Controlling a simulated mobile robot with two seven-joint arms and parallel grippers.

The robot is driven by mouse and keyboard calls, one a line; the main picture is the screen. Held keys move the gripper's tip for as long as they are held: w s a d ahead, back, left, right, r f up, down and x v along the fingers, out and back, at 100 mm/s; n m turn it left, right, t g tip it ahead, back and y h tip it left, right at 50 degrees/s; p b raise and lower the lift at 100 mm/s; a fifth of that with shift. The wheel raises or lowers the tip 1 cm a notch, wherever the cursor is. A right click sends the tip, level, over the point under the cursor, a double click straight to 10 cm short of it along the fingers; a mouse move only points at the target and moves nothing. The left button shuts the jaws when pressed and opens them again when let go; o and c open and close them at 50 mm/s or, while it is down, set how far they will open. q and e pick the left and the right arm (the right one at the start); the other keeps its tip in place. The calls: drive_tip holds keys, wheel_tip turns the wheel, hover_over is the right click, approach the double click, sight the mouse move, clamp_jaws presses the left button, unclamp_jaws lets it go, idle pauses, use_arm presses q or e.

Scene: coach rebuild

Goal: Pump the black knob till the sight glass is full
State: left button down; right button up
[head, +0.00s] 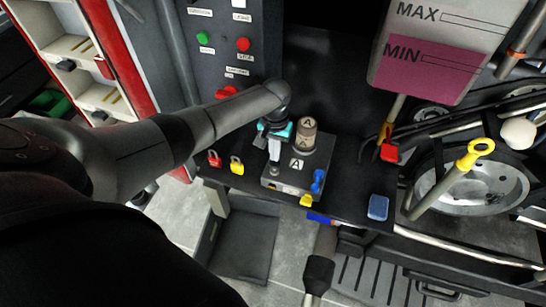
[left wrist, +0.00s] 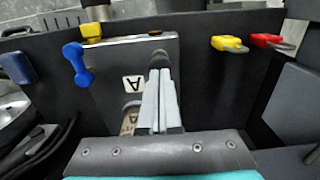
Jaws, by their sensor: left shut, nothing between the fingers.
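A grey metal block (head: 312,172) stands on the dark shelf, with an "A" label on top. My left gripper (head: 275,158) points down over the block's left part, its pale fingers together and empty. A small dark grey knob (head: 274,171) shows just below the fingertips. In the left wrist view the knob (left wrist: 158,58) shows right beyond the closed fingers (left wrist: 160,85); I cannot tell whether they touch. A tan and grey cylinder (head: 307,132) marked "A" stands at the block's back. I cannot pick out the sight glass with certainty. My right gripper is not in view.
A blue lever (head: 318,180) and a yellow piece (head: 306,200) are at the block's front right. Red (head: 214,158) and yellow (head: 236,164) padlocks lie left of it. A MAX/MIN tank (head: 430,50) and a yellow-handled dipstick (head: 445,180) are at the right.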

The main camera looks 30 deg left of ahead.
use_arm(q)
drive_tip(key=shift+f+b, duration=1.05)
drive_tip(key=shift+f, duration=0.7)
wheel_tip(320, 180, up, 4)
drive_tip(key=p, duration=0.4)
drive_tip(key=shift+f, duration=0.25)
drive_tip(key=shift+f, duration=0.2)
